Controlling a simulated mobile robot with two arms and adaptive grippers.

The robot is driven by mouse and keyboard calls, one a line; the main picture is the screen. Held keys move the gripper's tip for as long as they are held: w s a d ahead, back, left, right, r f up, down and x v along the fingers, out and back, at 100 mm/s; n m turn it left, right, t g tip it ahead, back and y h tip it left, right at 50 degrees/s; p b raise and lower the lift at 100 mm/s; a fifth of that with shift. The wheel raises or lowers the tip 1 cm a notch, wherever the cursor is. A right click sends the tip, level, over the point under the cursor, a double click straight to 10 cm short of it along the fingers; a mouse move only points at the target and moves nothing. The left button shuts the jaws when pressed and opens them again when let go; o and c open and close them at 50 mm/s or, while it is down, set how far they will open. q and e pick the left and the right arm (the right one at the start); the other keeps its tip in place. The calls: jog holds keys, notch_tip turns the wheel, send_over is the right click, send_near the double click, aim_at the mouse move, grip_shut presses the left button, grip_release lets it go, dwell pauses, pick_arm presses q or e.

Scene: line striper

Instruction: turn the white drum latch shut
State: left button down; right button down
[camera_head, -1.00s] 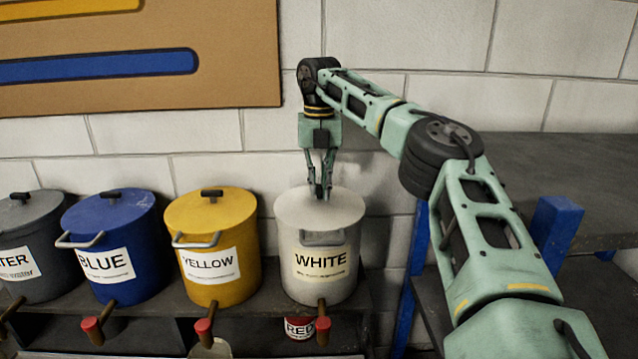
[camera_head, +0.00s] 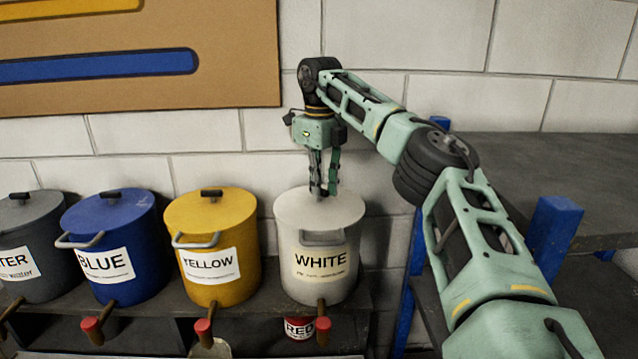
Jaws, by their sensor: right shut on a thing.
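The white drum (camera_head: 318,255), labelled WHITE, stands at the right end of the row of drums on the shelf. My right gripper (camera_head: 322,190) points down at the middle of its pale lid (camera_head: 298,210). Its fingers are shut on the white drum latch on top of the lid. The fingers hide nearly all of the latch, so I cannot tell which way it points. My left gripper is not in view.
Yellow (camera_head: 212,250), blue (camera_head: 115,250) and grey (camera_head: 35,250) drums stand to the left, with black lid handles. Red-tipped taps stick out below the drums. A dark shelf unit with blue posts (camera_head: 553,240) stands at the right, beside my right arm.

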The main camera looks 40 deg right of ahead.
jog(key=n, duration=0.4)
jog(key=shift+r, duration=0.1)
jog(key=shift+d+n, duration=0.1)
jog(key=shift+n, duration=1.8)
jog(key=shift+w+r+n, duration=0.1)
jog(key=shift+n, duration=0.2)
jog(key=c, duration=1.8)
grip_release()
jog(key=shift+d, duration=0.1)
jog(key=shift+r, duration=3.65)
jog(key=shift+f, duration=0.1)
